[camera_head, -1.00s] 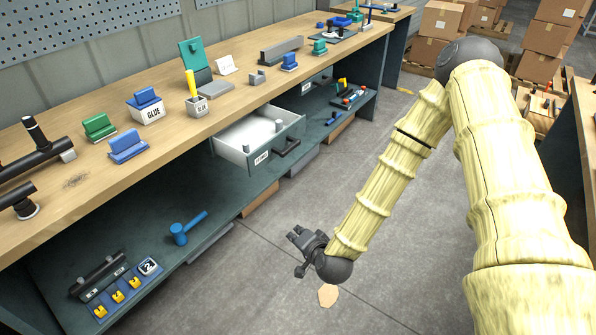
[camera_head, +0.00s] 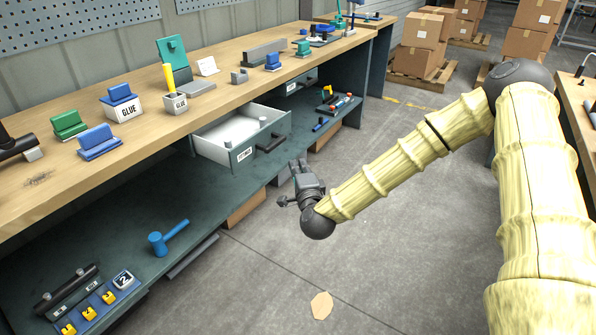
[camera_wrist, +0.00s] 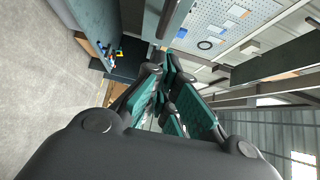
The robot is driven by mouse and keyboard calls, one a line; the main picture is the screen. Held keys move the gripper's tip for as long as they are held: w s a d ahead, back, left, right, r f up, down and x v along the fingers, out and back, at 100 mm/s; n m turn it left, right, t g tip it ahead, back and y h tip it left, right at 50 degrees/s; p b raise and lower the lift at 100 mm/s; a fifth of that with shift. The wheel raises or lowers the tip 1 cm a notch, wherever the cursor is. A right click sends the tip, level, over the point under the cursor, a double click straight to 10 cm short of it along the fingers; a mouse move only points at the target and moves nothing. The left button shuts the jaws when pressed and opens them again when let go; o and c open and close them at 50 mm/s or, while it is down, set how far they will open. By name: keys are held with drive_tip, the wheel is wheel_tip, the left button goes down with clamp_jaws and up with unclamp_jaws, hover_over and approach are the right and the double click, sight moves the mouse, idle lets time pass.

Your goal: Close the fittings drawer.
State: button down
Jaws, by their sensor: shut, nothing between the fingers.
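The fittings drawer (camera_head: 212,150) is pulled out from under the workbench in the head view. It has a white inside, a grey-green front with a label, and a dark bar handle (camera_head: 271,143). A small grey fitting (camera_head: 263,121) shows inside it. My gripper (camera_head: 298,166) is in front of the drawer, to the right of and a little below its handle, apart from it over the floor. The gripper is shut and empty.
The wooden workbench (camera_head: 130,150) carries glue boxes and coloured blocks. A lower shelf (camera_head: 130,240) holds a blue mallet (camera_head: 168,236) and tools. A second closed drawer (camera_head: 296,86) sits farther along.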

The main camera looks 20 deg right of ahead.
approach(281, 142)
drive_tip(key=d, duration=0.3)
drive_tip(key=shift+w+a+f+b, duration=0.1)
drive_tip(key=shift+w+a, duration=0.3)
drive_tip(key=shift+w, duration=0.35)
drive_tip(key=shift+w+a+r+b, duration=0.1)
drive_tip(key=shift+w+a, duration=0.3)
drive_tip(key=shift+w, duration=0.35)
drive_tip(key=shift+w+a+f+b, duration=0.1)
drive_tip(key=shift+w+a, duration=0.35)
drive_tip(key=shift+w, duration=0.3)
